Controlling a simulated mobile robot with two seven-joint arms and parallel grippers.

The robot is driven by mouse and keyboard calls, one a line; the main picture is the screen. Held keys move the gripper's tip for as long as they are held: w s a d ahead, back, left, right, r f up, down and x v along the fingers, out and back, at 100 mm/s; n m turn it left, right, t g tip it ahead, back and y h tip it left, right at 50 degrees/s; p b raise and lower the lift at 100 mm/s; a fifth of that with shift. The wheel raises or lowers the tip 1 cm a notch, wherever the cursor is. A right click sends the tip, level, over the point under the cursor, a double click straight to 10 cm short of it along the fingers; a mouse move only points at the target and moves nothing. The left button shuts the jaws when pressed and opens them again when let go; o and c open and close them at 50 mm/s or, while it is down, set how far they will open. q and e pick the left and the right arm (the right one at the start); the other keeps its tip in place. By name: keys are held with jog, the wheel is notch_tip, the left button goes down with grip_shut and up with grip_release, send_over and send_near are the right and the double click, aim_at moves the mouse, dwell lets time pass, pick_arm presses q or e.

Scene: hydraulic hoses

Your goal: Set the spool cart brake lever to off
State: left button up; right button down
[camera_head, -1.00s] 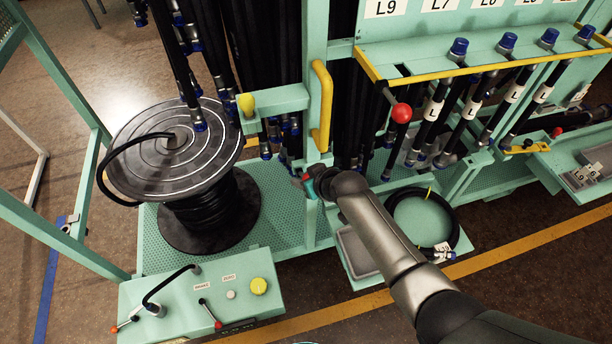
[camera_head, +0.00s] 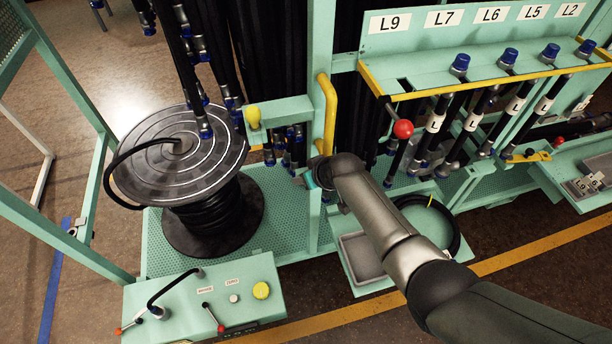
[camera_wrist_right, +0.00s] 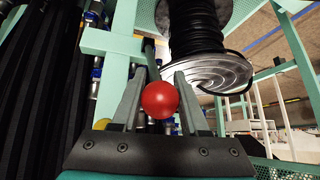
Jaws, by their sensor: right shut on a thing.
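My right gripper (camera_head: 304,178) reaches the teal cart post below the yellow handle in the head view. In the right wrist view, its two fingers (camera_wrist_right: 160,98) are shut on a lever with a red ball knob (camera_wrist_right: 160,99). The lever's grey rod (camera_wrist_right: 150,58) runs up behind the knob. In the head view this knob is hidden at the gripper. The spool (camera_head: 182,155) of black hose stands left of the gripper on the cart's perforated deck (camera_head: 285,220). A panel with small labels (camera_head: 205,288) sits in front; one seems to read BRAKE. My left gripper is not in view.
The yellow handle (camera_head: 327,115) rises just above the gripper. A yellow knob (camera_head: 253,116) on a teal bracket is to its left. Another red-knobbed lever (camera_head: 403,129) and the hose rack (camera_head: 470,75) stand right. A grey tray (camera_head: 362,258) lies below my forearm.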

jog(key=c, duration=0.7)
grip_release()
jog(key=shift+w+r, duration=0.25)
jog(key=shift+o, duration=1.3)
jog(key=shift+f, duration=0.15)
jog(key=shift+s, duration=0.15)
jog(key=shift+s+d+r+p, duration=0.35)
jog(key=shift+r+p, duration=0.1)
jog(key=shift+r, duration=0.1)
jog(key=p+v, duration=0.3)
jog(key=v, duration=1)
jog(key=shift+s+r+p, duration=0.2)
jog(key=shift+r+p, duration=0.1)
jog(key=shift+d, duration=0.15)
